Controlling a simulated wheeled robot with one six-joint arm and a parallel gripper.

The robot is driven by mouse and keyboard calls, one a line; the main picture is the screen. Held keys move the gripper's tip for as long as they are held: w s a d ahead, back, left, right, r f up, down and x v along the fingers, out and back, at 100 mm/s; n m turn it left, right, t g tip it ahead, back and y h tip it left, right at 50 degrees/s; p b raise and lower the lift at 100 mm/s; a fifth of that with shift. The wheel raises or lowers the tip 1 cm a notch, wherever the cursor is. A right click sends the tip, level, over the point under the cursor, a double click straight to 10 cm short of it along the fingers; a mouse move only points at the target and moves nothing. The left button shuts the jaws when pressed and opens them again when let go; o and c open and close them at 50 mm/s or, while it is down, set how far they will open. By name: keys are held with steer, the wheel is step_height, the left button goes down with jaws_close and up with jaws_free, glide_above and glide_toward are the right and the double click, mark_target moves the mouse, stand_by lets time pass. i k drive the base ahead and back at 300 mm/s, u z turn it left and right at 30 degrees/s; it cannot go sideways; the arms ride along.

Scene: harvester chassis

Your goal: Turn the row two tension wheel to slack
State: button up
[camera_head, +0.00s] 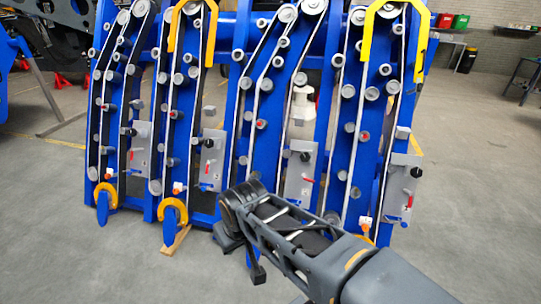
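A blue harvester chassis (262,150) stands ahead with several upright belt rows. Each row has a grey plate with a dark round knob and a red lever. In the second row from the left, the plate (212,158) carries a dark knob (208,143) and a red lever (207,168). An orange ring (173,210) sits at that row's foot. Which part is the tension wheel, and its setting, I cannot tell. My arm reaches in from the lower right, its dark end parts (257,270) low before the chassis, apart from the knob. The gripper fingers cannot be made out.
A wooden block (176,240) lies under the second row. The concrete floor (80,260) is clear at the front left. Coloured bins (460,21) and a bench stand at the back right.

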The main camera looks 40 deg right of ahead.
mark_target(305, 157)
steer(key=u, duration=0.25)
steer(key=i, duration=0.8)
steer(key=z, duration=0.8)
steer(key=i, duration=0.55)
steer(key=z, duration=0.6)
